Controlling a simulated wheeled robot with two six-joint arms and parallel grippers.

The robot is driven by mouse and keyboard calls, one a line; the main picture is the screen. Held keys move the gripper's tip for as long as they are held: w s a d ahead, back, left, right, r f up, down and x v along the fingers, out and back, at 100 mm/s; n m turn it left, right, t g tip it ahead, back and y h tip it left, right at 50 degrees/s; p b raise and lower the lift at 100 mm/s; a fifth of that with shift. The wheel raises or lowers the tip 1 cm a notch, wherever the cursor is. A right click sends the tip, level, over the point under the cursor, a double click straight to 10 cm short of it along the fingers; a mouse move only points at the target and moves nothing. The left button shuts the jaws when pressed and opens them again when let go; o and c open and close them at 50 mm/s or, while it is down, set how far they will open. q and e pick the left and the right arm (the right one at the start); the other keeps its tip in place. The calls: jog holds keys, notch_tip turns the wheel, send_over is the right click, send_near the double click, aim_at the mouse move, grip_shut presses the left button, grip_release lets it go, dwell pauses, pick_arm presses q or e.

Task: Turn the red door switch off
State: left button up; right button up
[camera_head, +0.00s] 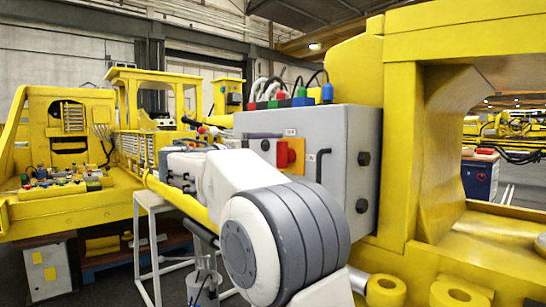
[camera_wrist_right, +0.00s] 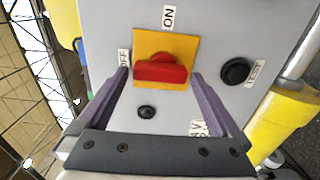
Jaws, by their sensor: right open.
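The red door switch (camera_head: 282,155) sits on a yellow plate (camera_head: 296,147) on the front of a grey control box (camera_head: 345,130). In the right wrist view the red switch handle (camera_wrist_right: 160,69) lies roughly left to right. My left gripper is not in view.
A round black button (camera_wrist_right: 236,71) with a TEST label is right of the switch, and a smaller black knob (camera_wrist_right: 147,112) is below. A black door handle (camera_head: 322,165) sticks out of the box. Yellow machine frames (camera_head: 400,150) stand close on the right.

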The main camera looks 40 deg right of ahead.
jog(key=a+b, duration=0.1)
jog(key=a, duration=0.9)
jog(key=shift+s+a, duration=0.15)
jog(key=shift+s, duration=0.25)
jog(key=shift+f, duration=0.1)
jog(key=s+a+f+n+t+y, duration=0.1)
jog(key=s+a+f+n+y, duration=0.1)
jog(key=a+f+y, duration=0.45)
jog(key=s+a+f+n+t+y+p, duration=0.1)
jog(key=s+a+f+n, duration=0.15)
jog(key=f, duration=0.65)
jog(key=s+a+f+n+t+y, duration=0.1)
jog(key=s+a+f+n+y, duration=0.15)
jog(key=a+f+y, duration=0.4)
jog(key=s+a+f+g+y, duration=0.1)
jog(key=s+a+f, duration=0.2)
jog(key=s+f, duration=0.2)
jog(key=s+a+f+g+y+p, duration=0.1)
jog(key=s+a+f+g+y, duration=0.1)
jog(key=s+f, duration=0.3)
jog(key=s+a+f+m+g+y, duration=0.1)
jog(key=s+a+f, duration=0.4)
jog(key=s, duration=0.5)
jog(key=shift+s+f+g+y+p, duration=0.3)
jog(key=shift+f+y, duration=0.1)
jog(key=shift+y, duration=0.1)
jog(key=shift+w, duration=0.1)
jog(key=shift+c, duration=0.3)
